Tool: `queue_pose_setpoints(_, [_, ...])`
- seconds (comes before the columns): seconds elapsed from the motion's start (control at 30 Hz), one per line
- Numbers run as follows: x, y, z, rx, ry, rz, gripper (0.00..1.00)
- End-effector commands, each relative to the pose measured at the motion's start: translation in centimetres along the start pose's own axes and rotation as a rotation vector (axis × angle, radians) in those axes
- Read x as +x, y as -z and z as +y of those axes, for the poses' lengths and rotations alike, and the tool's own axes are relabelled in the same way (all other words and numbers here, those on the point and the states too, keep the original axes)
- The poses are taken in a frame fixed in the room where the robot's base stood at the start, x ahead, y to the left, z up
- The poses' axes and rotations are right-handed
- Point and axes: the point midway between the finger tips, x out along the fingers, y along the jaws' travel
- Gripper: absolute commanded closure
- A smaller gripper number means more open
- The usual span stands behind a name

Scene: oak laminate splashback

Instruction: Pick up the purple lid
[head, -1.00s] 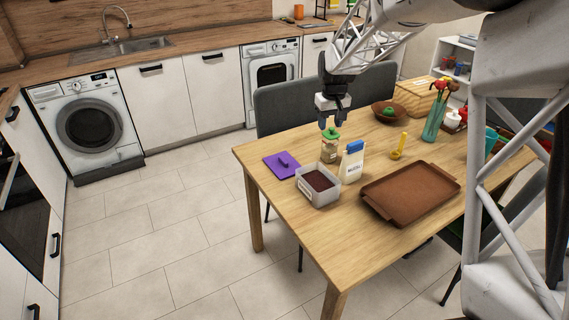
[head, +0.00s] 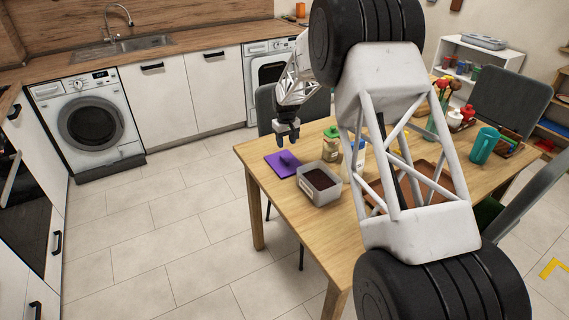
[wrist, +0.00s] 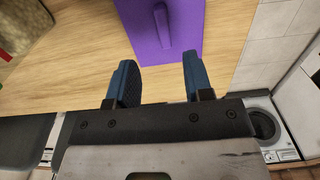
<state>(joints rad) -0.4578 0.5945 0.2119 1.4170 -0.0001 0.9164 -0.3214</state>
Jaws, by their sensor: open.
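The purple lid (head: 278,166) lies flat on the wooden table near its left corner, with a raised purple handle on top. In the wrist view the lid (wrist: 184,38) is just beyond the fingertips, its bar handle (wrist: 162,24) pointing roughly along the fingers' direction. My gripper (head: 288,143) is open and empty, above the lid's far edge in the head view. In the wrist view its two blue fingers (wrist: 158,72) are apart with nothing between them. The lid's far part is cut off by the wrist view's top edge.
An open grey container (head: 320,184) with dark contents stands right of the lid. A green-topped jar (head: 332,143) stands behind it. My arm partly hides a brown tray (head: 420,178) and a blue-capped package. Bare table (head: 277,190) lies in front of the lid.

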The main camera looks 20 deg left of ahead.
Motion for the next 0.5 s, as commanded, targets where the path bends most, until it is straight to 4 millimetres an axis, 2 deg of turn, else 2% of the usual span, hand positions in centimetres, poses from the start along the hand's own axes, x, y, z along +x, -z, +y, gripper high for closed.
queue_pose_setpoints(0.1, [0.58,0.46,-0.2,-0.006,0.001,-0.002,0.53])
queue_pose_setpoints(0.5, [0.84,0.5,-0.23,-0.006,0.001,-0.002,0.53])
